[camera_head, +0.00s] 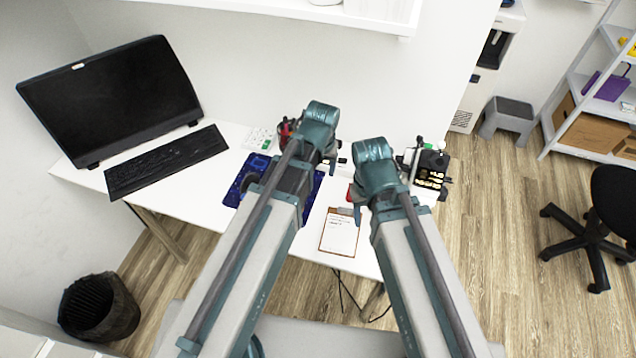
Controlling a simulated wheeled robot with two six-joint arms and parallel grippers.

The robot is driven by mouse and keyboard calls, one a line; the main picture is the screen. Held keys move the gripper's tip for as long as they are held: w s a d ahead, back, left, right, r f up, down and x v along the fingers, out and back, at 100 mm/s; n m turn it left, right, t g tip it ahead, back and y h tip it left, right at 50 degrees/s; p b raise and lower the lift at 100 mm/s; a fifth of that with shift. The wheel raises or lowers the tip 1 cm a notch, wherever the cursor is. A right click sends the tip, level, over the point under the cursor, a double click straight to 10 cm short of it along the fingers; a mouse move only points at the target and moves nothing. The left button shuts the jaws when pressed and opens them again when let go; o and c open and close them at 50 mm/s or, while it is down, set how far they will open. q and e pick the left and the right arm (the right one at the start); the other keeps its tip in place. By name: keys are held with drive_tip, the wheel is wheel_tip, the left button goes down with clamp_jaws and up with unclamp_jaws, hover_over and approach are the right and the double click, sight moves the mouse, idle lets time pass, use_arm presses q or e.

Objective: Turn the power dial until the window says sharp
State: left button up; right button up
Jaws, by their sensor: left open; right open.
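I cannot make out a power dial or a window with writing; my arms cover part of the desk's middle. A small dark device or holder with pale yellow parts (430,176) stands at the desk's right end. My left gripper (331,160) hangs over the back middle of the desk, mostly hidden by its own arm. My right gripper (357,212) is just right of it, above the clipboard's upper right. Only small parts of both grippers show; they are open, and I see nothing held.
The white desk (205,205) bears a black monitor (112,100), a keyboard (167,162), a blue patterned mat (238,187) and a clipboard with paper (340,235). A red and black holder (285,131) stands at the back. A dark bin (98,307) is on the floor.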

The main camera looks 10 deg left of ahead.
use_arm(q)
drive_tip(key=shift+m+g, duration=0.4)
drive_tip(key=shift+m, duration=0.1)
drive_tip(key=s, duration=0.5)
drive_tip(key=shift+s+d+f, duration=0.15)
drive_tip(key=shift+s+d, duration=0.05)
drive_tip(key=shift+s, duration=0.15)
drive_tip(key=s+d+m+g, duration=0.1)
drive_tip(key=s, duration=0.7)
drive_tip(key=shift+d+m+g+y, duration=0.3)
drive_tip(key=shift+y, duration=0.1)
idle(0.9)
